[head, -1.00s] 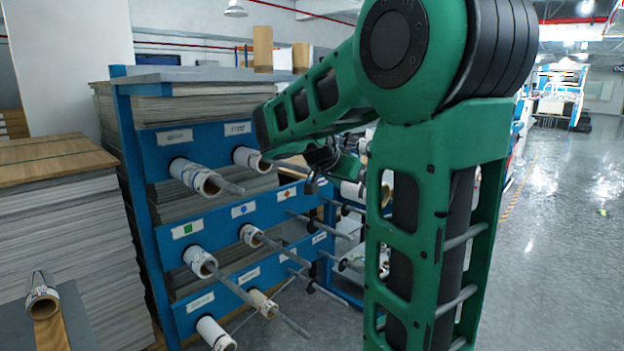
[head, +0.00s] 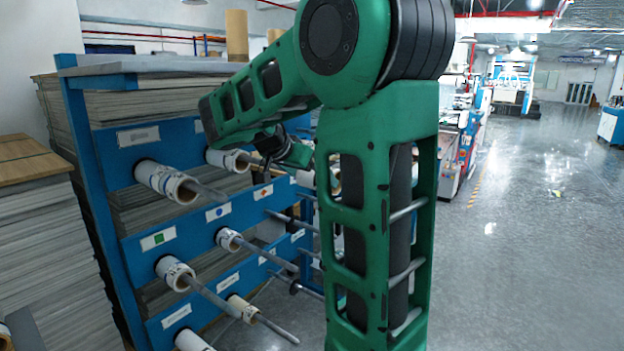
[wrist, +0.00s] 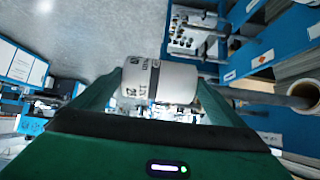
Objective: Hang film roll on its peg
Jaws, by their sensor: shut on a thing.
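My gripper (wrist: 159,80) is shut on a white film roll (wrist: 160,84) with black print and a dark band, held crosswise between the fingers. In the head view my arm hides most of the gripper, and I cannot make out the held roll for sure. The blue rack (head: 100,160) stands left of and behind my arm, with grey pegs pointing out. Empty pegs (head: 292,220) show in its middle rows. In the wrist view a peg carrying a roll (wrist: 303,94) is to the right of the held roll, apart from it.
Rolls hang on other pegs, including a top-left roll (head: 165,181) and one by the green-square label (head: 172,270). In the wrist view a label with an orange mark (wrist: 262,60) is on the rack. Stacked sheets (head: 40,230) stand at left. The floor (head: 530,230) at right is clear.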

